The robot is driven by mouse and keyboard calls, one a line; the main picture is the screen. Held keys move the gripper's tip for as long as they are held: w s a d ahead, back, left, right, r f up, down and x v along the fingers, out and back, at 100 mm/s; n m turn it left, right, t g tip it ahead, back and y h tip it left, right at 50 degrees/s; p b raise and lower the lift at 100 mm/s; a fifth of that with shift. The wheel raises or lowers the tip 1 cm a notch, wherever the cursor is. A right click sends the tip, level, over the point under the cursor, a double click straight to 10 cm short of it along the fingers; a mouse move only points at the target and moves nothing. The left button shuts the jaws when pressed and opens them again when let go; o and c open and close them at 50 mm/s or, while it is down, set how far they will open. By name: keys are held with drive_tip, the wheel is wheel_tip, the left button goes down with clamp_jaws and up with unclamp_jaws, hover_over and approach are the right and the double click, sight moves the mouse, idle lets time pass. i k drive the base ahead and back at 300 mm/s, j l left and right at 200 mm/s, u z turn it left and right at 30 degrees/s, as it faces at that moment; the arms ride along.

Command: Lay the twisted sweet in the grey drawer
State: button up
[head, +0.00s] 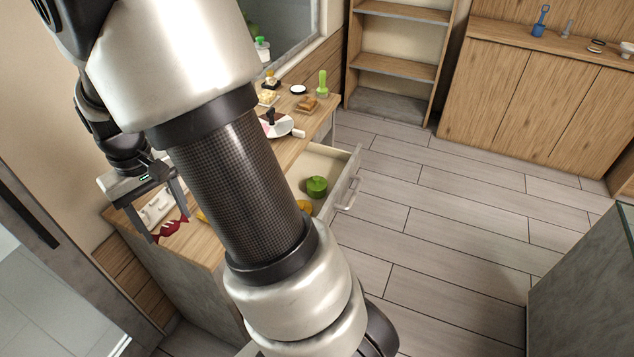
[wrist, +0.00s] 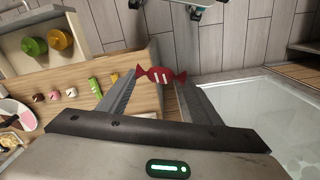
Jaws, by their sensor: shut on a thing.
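The twisted sweet (head: 170,229) is red with white stripes and pinched ends. My gripper (head: 168,222) is shut on it at the left end of the wooden counter. In the wrist view the sweet (wrist: 161,75) sits between the two fingertips (wrist: 160,78), held above the surface. The grey drawer (head: 350,180) is pulled open from the counter front, to the right of my gripper. A green round thing (head: 316,186) and a yellow-orange thing (head: 304,206) lie in it. My arm hides part of the drawer and counter. The drawer also shows at upper left in the wrist view (wrist: 84,20).
On the counter (head: 205,248) stand a white item (head: 157,208) near my gripper, a round board with a dark-handled tool (head: 277,125), and a green bottle (head: 322,84). Several small sweets line the counter in the wrist view (wrist: 72,92). The floor right of the drawer is clear.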

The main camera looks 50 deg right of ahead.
sight(333, 172)
drive_tip(key=l, duration=3.2)
